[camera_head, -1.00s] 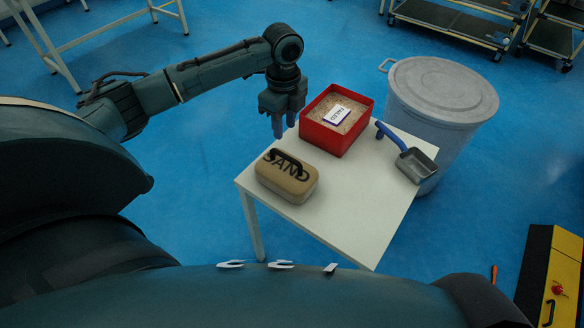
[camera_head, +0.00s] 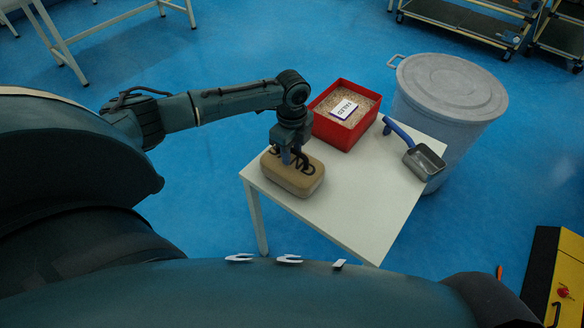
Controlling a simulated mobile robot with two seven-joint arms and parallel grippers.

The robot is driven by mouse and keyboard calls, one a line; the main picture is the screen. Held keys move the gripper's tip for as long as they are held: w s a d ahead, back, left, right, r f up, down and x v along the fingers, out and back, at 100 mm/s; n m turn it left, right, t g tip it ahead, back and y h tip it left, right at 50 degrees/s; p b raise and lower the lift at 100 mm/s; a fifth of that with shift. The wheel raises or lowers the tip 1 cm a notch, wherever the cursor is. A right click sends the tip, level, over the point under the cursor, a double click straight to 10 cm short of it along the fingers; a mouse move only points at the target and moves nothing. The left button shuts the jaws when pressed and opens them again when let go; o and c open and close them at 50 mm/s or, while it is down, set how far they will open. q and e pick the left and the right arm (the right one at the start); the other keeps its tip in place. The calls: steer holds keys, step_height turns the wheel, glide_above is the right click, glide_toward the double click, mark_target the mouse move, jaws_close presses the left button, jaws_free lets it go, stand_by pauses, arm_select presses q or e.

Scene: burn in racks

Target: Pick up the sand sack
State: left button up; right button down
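The sand sack (camera_head: 292,182) is a tan, rounded block with dark "SAND" lettering, lying on the near left part of the white table (camera_head: 355,215). My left gripper (camera_head: 293,158) points down right over the sack, with its fingers at the sack's top and covering part of the lettering. The dark handle on top is largely hidden by the fingers. I cannot tell whether the fingers are closed on it. The sack appears to rest on the table. My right gripper is not in view.
A red box (camera_head: 340,132) with grainy contents and a white label card (camera_head: 343,108) stands behind the sack. A scoop with a blue handle (camera_head: 399,131) lies at the table's right edge. A grey lidded bin (camera_head: 448,100) stands beyond. The table's front is clear.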

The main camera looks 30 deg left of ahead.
arm_select(q)
steer(key=shift+c, duration=0.5)
jaws_close()
stand_by(0.8)
steer(key=shift+w+r, duration=0.1)
steer(key=shift+r, duration=0.05)
